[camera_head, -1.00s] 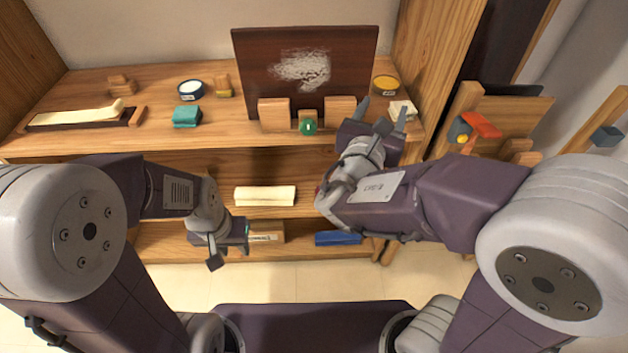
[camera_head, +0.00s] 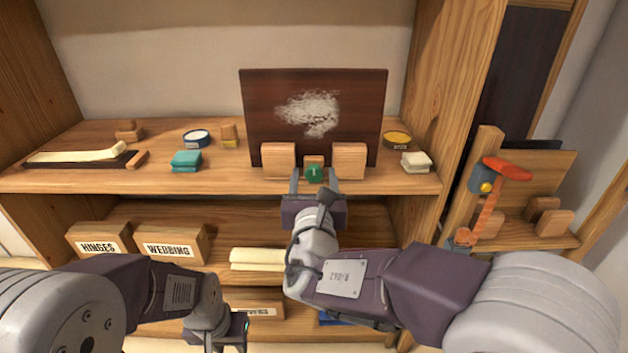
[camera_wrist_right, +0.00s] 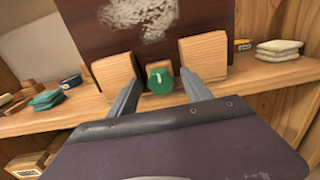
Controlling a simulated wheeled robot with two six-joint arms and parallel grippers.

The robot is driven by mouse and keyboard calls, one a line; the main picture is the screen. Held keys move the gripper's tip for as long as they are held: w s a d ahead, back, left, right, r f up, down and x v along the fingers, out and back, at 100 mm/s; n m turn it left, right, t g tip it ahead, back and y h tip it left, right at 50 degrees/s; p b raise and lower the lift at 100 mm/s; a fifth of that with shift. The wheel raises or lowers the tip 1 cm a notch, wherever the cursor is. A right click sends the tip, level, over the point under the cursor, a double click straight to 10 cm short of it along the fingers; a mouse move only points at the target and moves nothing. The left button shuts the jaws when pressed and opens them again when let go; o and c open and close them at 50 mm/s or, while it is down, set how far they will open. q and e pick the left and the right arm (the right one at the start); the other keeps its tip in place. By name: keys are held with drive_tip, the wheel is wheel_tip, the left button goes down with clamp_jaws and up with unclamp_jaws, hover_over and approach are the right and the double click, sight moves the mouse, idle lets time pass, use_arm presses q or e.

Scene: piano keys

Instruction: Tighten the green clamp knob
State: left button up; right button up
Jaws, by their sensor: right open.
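The green clamp knob (camera_head: 315,172) has a white mark on its face and sits at the front of a small wooden block between two larger wooden blocks (camera_head: 278,161). A dark brown panel (camera_head: 262,110) with a pale scuffed patch stands upright behind them. My right gripper (camera_head: 314,178) is open, with one finger on each side of the knob. In the right wrist view the knob (camera_wrist_right: 160,81) shows between the two fingers, with a gap on each side; I cannot tell whether they touch it. My left gripper (camera_head: 240,330) hangs low, below the upper shelf; its fingers are unclear.
On the upper shelf (camera_head: 220,182) are teal cloths (camera_head: 187,161), a blue-rimmed tin (camera_head: 196,138), a yellow tin (camera_head: 397,139) and pale pads (camera_head: 416,162). Labelled boxes (camera_head: 172,242) and a cream roll (camera_head: 258,259) lie below. A side rack with an orange-handled tool (camera_head: 507,169) stands right.

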drive_tip(key=shift+w, duration=0.4)
clamp_jaws()
drive_tip(key=shift+f+m+b, duration=0.15)
drive_tip(key=shift+m+b, duration=0.15)
drive_tip(key=shift+b, duration=0.2)
drive_tip(key=m+b, duration=0.3)
drive_tip(key=b, duration=0.3)
drive_tip(key=shift+d+f+m, duration=0.1)
drive_tip(key=shift+f+m, duration=0.05)
drive_tip(key=shift+m, duration=0.25)
drive_tip(key=shift+r+m+b, duration=0.2)
drive_tip(key=shift+m+b, duration=1.1)
drive_tip(key=shift+b, duration=0.3)
